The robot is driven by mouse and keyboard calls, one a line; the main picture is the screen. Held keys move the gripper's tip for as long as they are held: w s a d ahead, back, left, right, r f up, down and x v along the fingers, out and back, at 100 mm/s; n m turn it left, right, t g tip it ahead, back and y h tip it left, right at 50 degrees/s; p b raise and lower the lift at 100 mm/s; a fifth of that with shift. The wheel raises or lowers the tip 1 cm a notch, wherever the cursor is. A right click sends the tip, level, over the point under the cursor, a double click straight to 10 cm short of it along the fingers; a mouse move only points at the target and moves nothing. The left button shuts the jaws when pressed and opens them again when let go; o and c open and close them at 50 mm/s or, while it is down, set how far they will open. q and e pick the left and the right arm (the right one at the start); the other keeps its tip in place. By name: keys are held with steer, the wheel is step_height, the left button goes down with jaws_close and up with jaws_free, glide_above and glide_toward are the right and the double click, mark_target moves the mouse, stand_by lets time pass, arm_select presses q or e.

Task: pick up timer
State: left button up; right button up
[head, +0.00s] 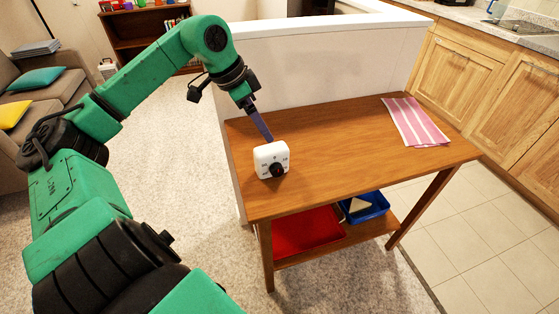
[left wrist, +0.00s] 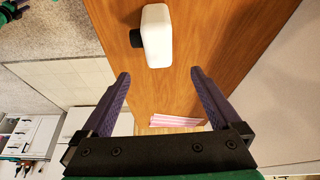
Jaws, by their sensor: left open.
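The timer (head: 271,160) is a white rounded block with a black knob on its front. It stands upright on the wooden table (head: 330,150), near the left end. In the left wrist view the timer (left wrist: 157,36) lies beyond the fingertips, roughly in line with the gap between them, with its dark knob on the left side. My left gripper (head: 268,136) is just above and behind the timer in the head view. Its two purple fingers (left wrist: 160,78) are apart with nothing between them. My right gripper is not in view.
A pink striped cloth (head: 415,122) lies at the table's right end. A low white wall (head: 320,65) runs behind the table. A red tray (head: 306,230) and a blue bin (head: 366,207) sit on the lower shelf. The tabletop between timer and cloth is clear.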

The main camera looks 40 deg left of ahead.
mark_target(282, 157)
arm_select(q)
steer(key=p+x, duration=0.1)
steer(key=x, duration=0.1)
steer(key=p+x, duration=0.2)
steer(key=shift+w+d+f, duration=0.2)
steer(key=shift+w+d, duration=0.1)
steer(key=p+x, duration=0.2)
steer(key=x, duration=0.7)
steer(key=shift+s+d+f, duration=0.1)
steer(key=shift+f, duration=0.55)
jaws_close()
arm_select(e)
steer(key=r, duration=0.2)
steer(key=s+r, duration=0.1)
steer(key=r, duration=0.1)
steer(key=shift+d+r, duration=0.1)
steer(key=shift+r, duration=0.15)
